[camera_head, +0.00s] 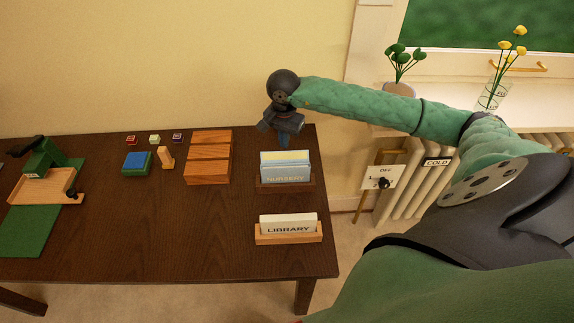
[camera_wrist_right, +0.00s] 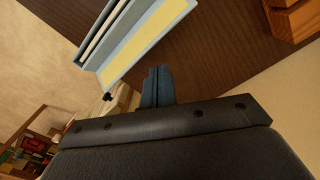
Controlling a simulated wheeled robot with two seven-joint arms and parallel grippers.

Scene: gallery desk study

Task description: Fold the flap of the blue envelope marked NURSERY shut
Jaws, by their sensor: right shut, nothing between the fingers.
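The blue envelope marked NURSERY (camera_head: 285,177) stands upright in a wooden holder (camera_head: 286,187) at the desk's right end. Its pale flap (camera_head: 286,155) appears raised at the back. The right wrist view shows a yellow panel with blue edges (camera_wrist_right: 150,42), which looks like the flap's lining. My right gripper (camera_head: 284,147) is shut and empty, fingers down, just behind the envelope. In the right wrist view its closed fingertips (camera_wrist_right: 157,72) lie just beside the yellow panel, with a small gap. I cannot tell their exact depth. My left gripper is not in view.
A LIBRARY envelope (camera_head: 288,222) stands in another wooden holder (camera_head: 289,238) in front. Wooden boxes (camera_head: 208,158), a blue-topped pad (camera_head: 137,162), a small wooden stamp (camera_head: 166,158) and a green press (camera_head: 42,160) lie left. Bare desk (camera_head: 170,230) is at front middle.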

